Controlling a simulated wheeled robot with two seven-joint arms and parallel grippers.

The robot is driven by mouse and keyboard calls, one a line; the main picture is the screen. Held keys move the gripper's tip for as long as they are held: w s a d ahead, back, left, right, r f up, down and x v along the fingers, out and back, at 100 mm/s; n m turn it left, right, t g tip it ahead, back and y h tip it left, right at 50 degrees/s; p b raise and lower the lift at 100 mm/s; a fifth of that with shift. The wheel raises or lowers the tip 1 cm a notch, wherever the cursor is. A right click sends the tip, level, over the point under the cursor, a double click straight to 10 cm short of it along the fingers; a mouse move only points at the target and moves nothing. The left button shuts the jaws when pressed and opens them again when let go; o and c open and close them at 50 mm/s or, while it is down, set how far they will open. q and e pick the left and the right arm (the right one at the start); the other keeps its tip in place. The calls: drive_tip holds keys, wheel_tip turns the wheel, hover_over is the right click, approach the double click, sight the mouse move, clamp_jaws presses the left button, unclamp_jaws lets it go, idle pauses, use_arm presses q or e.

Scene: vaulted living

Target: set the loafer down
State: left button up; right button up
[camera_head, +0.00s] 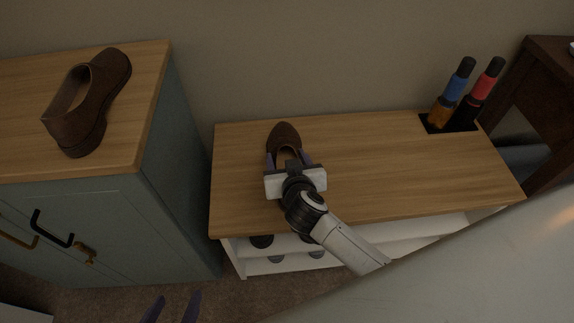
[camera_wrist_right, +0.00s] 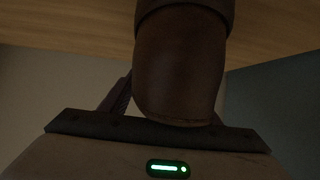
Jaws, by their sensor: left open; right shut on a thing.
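A brown loafer (camera_head: 284,134) is at the left part of the low wooden bench top (camera_head: 400,165), toe pointing to the wall. My right gripper (camera_head: 287,161) is shut on this loafer at its heel end, one finger on each side. The right wrist view shows the heel (camera_wrist_right: 180,75) close up between the fingers, with wood beyond it. I cannot tell whether the sole touches the bench. Another brown loafer (camera_head: 88,104) stands on the blue-grey cabinet at the left. My left gripper (camera_head: 171,309) is open and empty at the bottom edge, only its fingertips showing.
The blue-grey cabinet (camera_head: 180,185) stands taller, just left of the bench. Blue and red bottle-like items (camera_head: 455,86) stand in a dark holder at the bench's back right. Dark shoes (camera_head: 262,241) show on the shelf below. The bench's middle and right are clear.

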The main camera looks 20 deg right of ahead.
drive_tip(key=shift+w+f, duration=0.1)
drive_tip(key=shift+f, duration=0.7)
drive_tip(key=shift+r, duration=0.1)
drive_tip(key=o, duration=1.3)
drive_tip(key=shift+f, duration=0.2)
drive_tip(key=shift+o, duration=0.2)
